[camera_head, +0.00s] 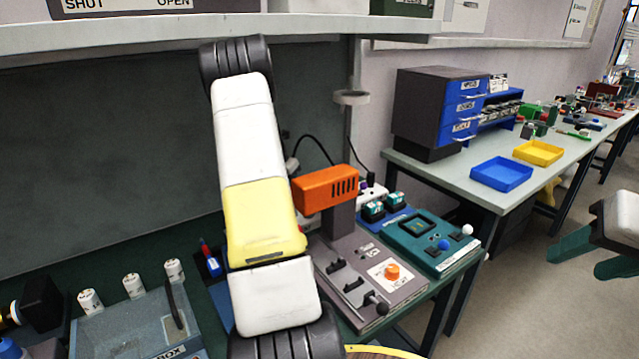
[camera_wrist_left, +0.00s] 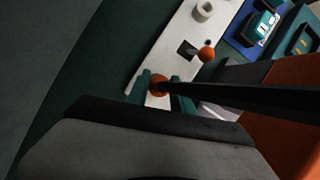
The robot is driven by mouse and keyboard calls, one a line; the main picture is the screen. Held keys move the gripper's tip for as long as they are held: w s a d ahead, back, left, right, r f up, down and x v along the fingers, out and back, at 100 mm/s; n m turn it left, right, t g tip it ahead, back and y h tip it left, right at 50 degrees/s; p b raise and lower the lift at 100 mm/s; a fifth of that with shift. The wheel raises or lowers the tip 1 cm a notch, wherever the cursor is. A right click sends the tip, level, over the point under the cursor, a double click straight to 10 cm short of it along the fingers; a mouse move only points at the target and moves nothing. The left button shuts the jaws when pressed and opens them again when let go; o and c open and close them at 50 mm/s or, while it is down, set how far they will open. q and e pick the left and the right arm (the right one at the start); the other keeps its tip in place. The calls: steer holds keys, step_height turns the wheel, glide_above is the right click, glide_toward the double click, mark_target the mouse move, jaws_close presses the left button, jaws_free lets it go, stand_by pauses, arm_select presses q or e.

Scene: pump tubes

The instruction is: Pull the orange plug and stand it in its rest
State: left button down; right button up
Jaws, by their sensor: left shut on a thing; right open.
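In the left wrist view, my left gripper (camera_wrist_left: 161,94) has its two teal fingers closed on a round orange piece (camera_wrist_left: 158,86), which I take to be the orange plug. The plug is over a white strip (camera_wrist_left: 178,38); I cannot tell whether it is still seated. A second orange ball (camera_wrist_left: 207,54) is beside a dark square opening in the strip. A white ring (camera_wrist_left: 204,11) stands farther along; I cannot tell whether it is the rest.
An orange-headed device (camera_head: 326,188) stands on a grey panel (camera_head: 345,250) with levers and an orange knob. A teal panel (camera_head: 430,240) is to its right. A dark bar (camera_wrist_left: 240,98) crosses the wrist view. A grey box (camera_head: 140,325) is at lower left.

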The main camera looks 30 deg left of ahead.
arm_select(q)
steer(key=shift+f, duration=1.75)
stand_by(0.3)
steer(key=c, duration=1)
jaws_free()
steer(key=shift+c, duration=0.2)
steer(key=v, duration=0.7)
steer(key=shift+r, duration=0.35)
steer(key=shift+s+a, duration=0.1)
steer(key=shift+s, duration=0.05)
